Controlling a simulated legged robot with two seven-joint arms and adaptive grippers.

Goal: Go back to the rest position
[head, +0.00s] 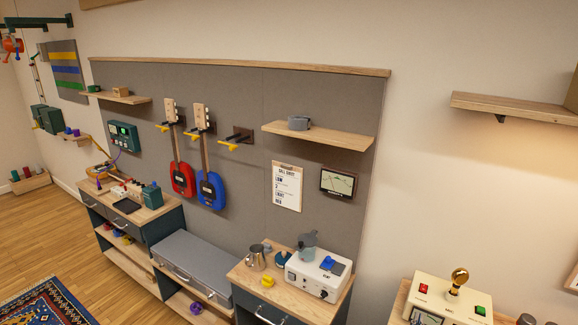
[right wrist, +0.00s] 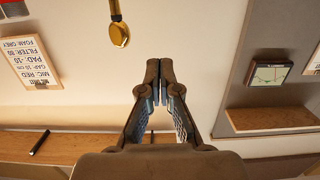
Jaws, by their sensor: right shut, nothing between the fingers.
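My right gripper (right wrist: 160,68) shows in the right wrist view. Its two dark fingers with blue inner pads meet at the tips, and nothing is between them. The tips are in front of a pale wall and touch nothing that I can see. I cannot make out either of my grippers in the head view. My left gripper is in no view.
Two guitars, red (head: 182,178) and blue (head: 210,188), hang on a grey panel (head: 240,100). Below are a grey case (head: 190,262) and a cabinet with a white device (head: 318,272). A cream box (head: 440,298) stands lower right. The wrist view shows a gold-ended rod (right wrist: 118,34).

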